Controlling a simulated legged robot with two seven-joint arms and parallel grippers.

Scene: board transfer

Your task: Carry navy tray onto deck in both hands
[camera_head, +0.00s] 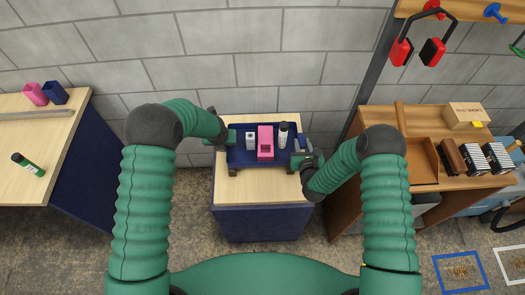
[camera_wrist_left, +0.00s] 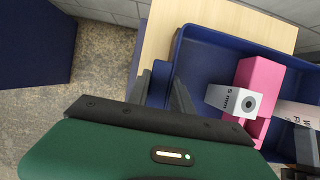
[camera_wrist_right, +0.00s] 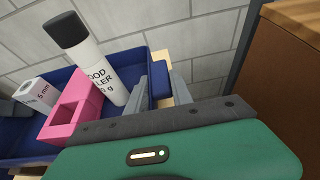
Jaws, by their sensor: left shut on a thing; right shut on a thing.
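The navy tray (camera_head: 238,159) is level between my two grippers, over the pale wooden top of a navy cabinet (camera_head: 258,190). I cannot tell whether it rests on that top or hangs just above. It carries a white box (camera_head: 250,140), a pink block (camera_head: 265,143) with an opening and a white bottle (camera_head: 283,135) with a black cap. My left gripper (camera_head: 229,136) is shut on the tray's left side; its fingers show in the left wrist view (camera_wrist_left: 162,90). My right gripper (camera_head: 299,158) is shut on the right side, also in the right wrist view (camera_wrist_right: 162,88).
A wooden bench (camera_head: 50,140) at the left holds a pink cup, a navy cup and a dark green tube. A brown wooden workbench (camera_head: 430,185) with boxes stands close at the right. A block wall is behind. Bare wood shows in front of the tray.

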